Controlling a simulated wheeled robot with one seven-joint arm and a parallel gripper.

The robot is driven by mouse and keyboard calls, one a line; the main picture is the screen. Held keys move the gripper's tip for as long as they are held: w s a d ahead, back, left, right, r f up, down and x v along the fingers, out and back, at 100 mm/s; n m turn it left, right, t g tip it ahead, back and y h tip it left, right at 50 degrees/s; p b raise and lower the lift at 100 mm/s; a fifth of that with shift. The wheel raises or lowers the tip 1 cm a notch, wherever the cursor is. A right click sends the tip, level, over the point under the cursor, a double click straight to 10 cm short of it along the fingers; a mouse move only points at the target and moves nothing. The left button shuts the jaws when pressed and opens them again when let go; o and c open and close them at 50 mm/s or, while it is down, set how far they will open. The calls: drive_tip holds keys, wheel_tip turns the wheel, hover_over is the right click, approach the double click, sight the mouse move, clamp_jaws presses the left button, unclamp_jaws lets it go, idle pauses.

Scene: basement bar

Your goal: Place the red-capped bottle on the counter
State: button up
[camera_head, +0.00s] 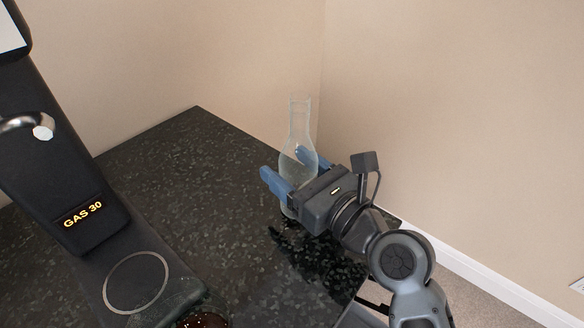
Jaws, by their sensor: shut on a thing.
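A clear glass bottle (299,125) with a round body and a narrow neck stands roughly upright in the head view, near the right edge of the dark speckled counter (190,160). I see no red cap on it. My gripper (284,164) reaches in from the lower right, with its blue fingers on either side of the bottle's body, shut on it. The gripper hides part of the bottle's lower body. I cannot tell whether its base touches the counter. A dark shadow lies on the counter below my gripper.
A black machine marked GAS 30 (82,213) stands on the counter at the left, with a ringed base (136,283). A dark reddish-brown item (203,320) is cut off at the bottom edge. Beige walls bound the back and right. The counter's middle is clear.

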drive_tip(key=o, duration=1.5)
drive_tip(key=shift+f, duration=0.1)
drive_tip(key=b+v, duration=0.1)
drive_tip(key=v, duration=1.1)
